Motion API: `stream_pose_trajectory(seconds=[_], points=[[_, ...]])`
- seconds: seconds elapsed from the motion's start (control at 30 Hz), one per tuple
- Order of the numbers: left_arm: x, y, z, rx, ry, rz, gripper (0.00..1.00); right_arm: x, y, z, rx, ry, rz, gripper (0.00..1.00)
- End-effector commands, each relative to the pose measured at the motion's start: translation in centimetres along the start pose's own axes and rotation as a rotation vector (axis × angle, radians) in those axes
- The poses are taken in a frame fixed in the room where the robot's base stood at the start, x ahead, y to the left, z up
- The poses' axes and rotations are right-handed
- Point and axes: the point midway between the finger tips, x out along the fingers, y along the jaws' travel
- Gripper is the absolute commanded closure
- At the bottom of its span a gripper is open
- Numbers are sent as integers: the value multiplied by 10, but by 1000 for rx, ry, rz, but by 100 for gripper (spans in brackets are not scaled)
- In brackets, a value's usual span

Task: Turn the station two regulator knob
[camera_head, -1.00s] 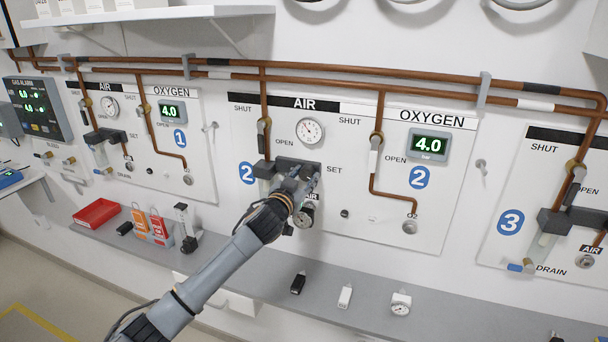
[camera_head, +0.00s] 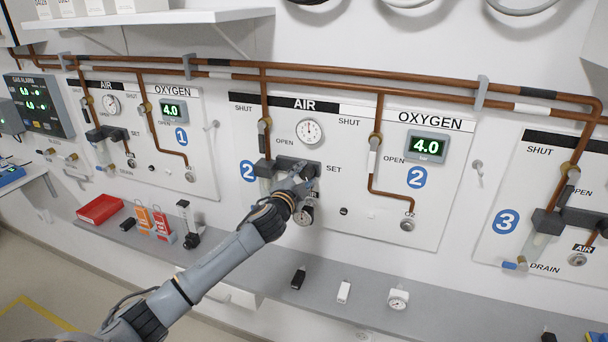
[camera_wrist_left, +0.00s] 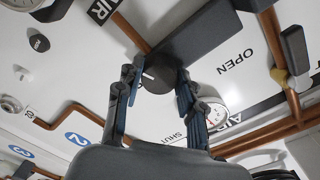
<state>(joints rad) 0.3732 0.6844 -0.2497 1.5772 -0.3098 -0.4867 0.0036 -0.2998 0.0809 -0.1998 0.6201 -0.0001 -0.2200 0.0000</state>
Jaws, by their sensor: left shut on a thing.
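The station two panel (camera_head: 265,215) is on the wall at the middle of the head view. My left gripper (camera_head: 300,180) is at its dark regulator block (camera_head: 285,163), below the round air gauge (camera_head: 310,131). In the left wrist view, the black regulator knob (camera_wrist_left: 160,78) with a white mark sits between the two fingers of my left gripper (camera_wrist_left: 158,82), which is shut on it. In the head view the gripper hides the knob. The gauge needle points about straight up. My right gripper is not in view.
A grey shelf (camera_head: 250,262) runs below the panels, with a red tray (camera_head: 100,208), tags and several small fittings on it. Copper pipes (camera_head: 350,78) run above. Station one (camera_head: 200,180) is left and station three (camera_head: 490,250) right.

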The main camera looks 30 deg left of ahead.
Motion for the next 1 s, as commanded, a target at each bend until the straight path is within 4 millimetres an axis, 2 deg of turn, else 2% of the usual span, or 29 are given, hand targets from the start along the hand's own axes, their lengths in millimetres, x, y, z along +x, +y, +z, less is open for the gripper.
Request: stream_pose_trajectory(seconds=[0.67,0.7,0.77,0.8,1.0], points=[[0,0,0,59,-2,0,94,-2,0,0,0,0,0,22],[0,0,0,59,-2,0,56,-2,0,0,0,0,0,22],[0,0,0,59,-2,0,44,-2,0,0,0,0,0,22],[0,0,0,58,-2,0,39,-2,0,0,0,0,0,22],[0,0,0,58,-2,0,39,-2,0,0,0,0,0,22]])
